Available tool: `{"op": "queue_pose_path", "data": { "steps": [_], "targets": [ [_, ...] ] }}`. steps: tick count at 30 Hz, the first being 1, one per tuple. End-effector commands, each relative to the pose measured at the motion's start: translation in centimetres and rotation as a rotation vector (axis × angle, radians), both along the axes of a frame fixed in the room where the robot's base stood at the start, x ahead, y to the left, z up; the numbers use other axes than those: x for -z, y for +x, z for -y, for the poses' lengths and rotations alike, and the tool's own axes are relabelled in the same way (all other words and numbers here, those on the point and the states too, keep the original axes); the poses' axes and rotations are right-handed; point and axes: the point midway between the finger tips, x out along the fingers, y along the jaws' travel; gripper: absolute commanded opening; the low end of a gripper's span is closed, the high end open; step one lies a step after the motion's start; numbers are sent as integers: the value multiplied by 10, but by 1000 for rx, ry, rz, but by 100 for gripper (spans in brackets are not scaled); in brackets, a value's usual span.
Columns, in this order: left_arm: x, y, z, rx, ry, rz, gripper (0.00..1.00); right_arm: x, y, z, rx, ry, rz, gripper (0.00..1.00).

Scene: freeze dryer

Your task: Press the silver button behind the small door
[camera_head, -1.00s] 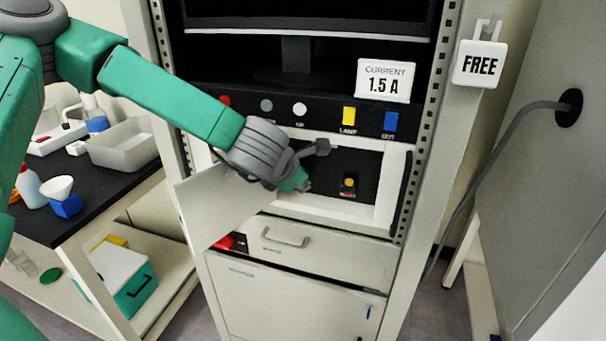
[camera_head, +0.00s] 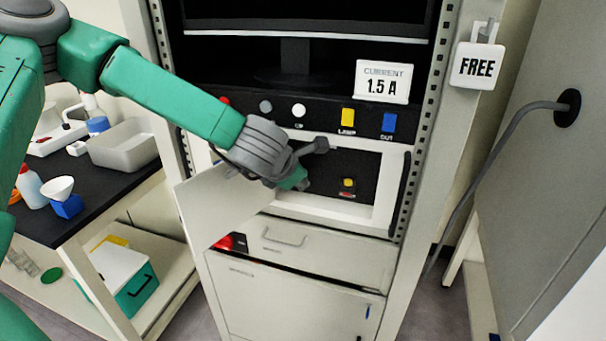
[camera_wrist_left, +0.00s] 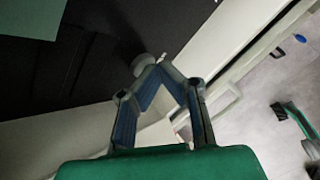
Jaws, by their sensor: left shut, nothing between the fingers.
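The small door (camera_head: 222,203) is a pale panel that stands swung open to the left of a white-framed recess (camera_head: 362,215). My left gripper (camera_head: 301,184) reaches past the door to the dark panel inside the recess. In the left wrist view the gripper (camera_wrist_left: 161,66) is shut with nothing between its fingers. A round grey-silver knob, which looks like the silver button (camera_wrist_left: 142,64), shows right beside the fingertips against the dark panel. I cannot tell whether they touch. In the head view my gripper and wrist hide this button. My right gripper is not in view.
A yellow button (camera_head: 348,183) sits in the recess, right of my gripper. Above is a panel with round buttons, a yellow switch (camera_head: 348,117) and a blue switch (camera_head: 389,122). Drawers (camera_head: 330,257) lie below. A side bench with a tray (camera_head: 124,151) stands left.

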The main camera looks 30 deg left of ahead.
Motion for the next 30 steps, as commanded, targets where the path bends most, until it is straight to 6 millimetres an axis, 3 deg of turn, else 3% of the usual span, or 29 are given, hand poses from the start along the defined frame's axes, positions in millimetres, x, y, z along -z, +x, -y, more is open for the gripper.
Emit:
{"op": "queue_pose_path", "data": {
  "steps": [17,30],
  "targets": [
    [0,-10,0,-1,2,0,0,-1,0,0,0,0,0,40],
    [1,-51,8,1,-1,-1,0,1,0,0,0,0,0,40]
  ]
}}
